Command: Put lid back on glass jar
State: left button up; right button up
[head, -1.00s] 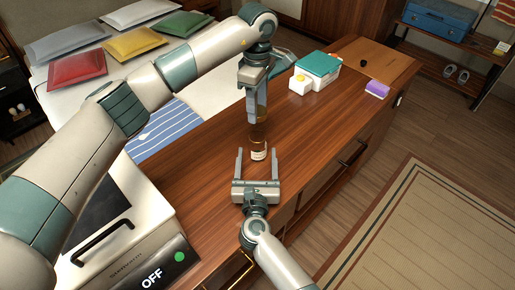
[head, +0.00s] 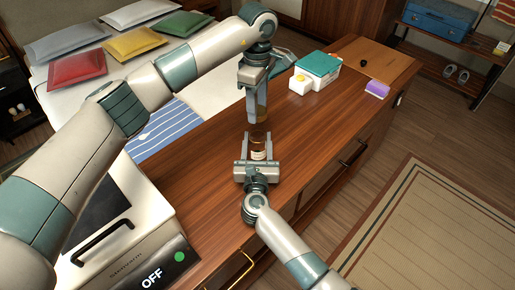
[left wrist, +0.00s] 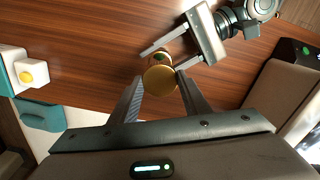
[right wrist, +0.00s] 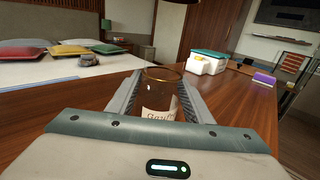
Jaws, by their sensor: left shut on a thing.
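The glass jar, with a pale label, stands upright on the wooden counter in the head view (head: 258,155). In the right wrist view the jar (right wrist: 160,100) has an open top and stands between the fingers of my right gripper (right wrist: 157,98), which look spread around it, with a gap at the left. My left gripper (head: 258,121) points down above the jar. In the left wrist view it is shut on the round gold lid (left wrist: 160,79), held at its fingertips. The lid is apart from the jar. My right gripper also shows low beside the jar in the head view (head: 258,148).
A teal-and-white box (head: 318,65), a small white box (head: 300,84) and a purple block (head: 377,90) stand farther back on the counter (head: 215,165). An appliance marked OFF (head: 150,262) is at the near left. Counter around the jar is clear.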

jog(key=c, duration=0.9)
pick_arm(q)
jog(key=shift+f, duration=2.45)
pick_arm(e)
jog(key=shift+o, duration=0.2)
pick_arm(q)
jog(key=shift+f, duration=0.15)
jog(key=shift+f, duration=0.8)
jog(key=shift+f, duration=0.5)
